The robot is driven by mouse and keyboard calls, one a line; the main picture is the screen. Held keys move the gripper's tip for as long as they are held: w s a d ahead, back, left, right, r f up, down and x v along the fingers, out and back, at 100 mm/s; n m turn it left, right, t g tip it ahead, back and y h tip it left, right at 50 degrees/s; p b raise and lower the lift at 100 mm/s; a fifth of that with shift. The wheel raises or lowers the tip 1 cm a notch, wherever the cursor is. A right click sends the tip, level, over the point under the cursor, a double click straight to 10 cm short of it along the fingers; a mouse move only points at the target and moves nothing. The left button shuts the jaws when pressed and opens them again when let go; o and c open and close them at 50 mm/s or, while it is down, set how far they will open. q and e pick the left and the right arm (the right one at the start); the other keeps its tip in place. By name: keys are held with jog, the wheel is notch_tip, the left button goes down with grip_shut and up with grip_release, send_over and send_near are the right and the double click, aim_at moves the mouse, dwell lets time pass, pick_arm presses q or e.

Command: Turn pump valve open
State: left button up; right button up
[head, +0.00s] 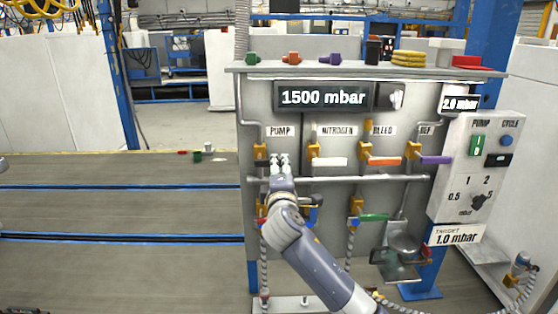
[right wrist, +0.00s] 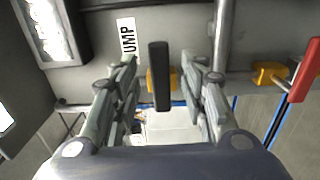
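The pump valve is a yellow body (head: 260,152) under the PUMP label on the grey panel. In the right wrist view its black bar handle (right wrist: 161,76) stands in front of the yellow body (right wrist: 152,82). My right gripper (head: 280,160) is at this valve in the head view and covers its handle. In the right wrist view the right gripper (right wrist: 160,66) is open, with one finger on each side of the black handle and a visible gap on both sides. My left gripper does not show.
Nitrogen valve (head: 328,161), bleed valve (head: 384,160) and purple-handled valve (head: 434,160) sit to the right. A horizontal pipe (head: 380,179) runs below them. A red handle (right wrist: 304,70) is close by in the wrist view.

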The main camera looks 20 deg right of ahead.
jog(key=shift+p+x, duration=0.4)
jog(key=shift+x, duration=1.9)
grip_shut()
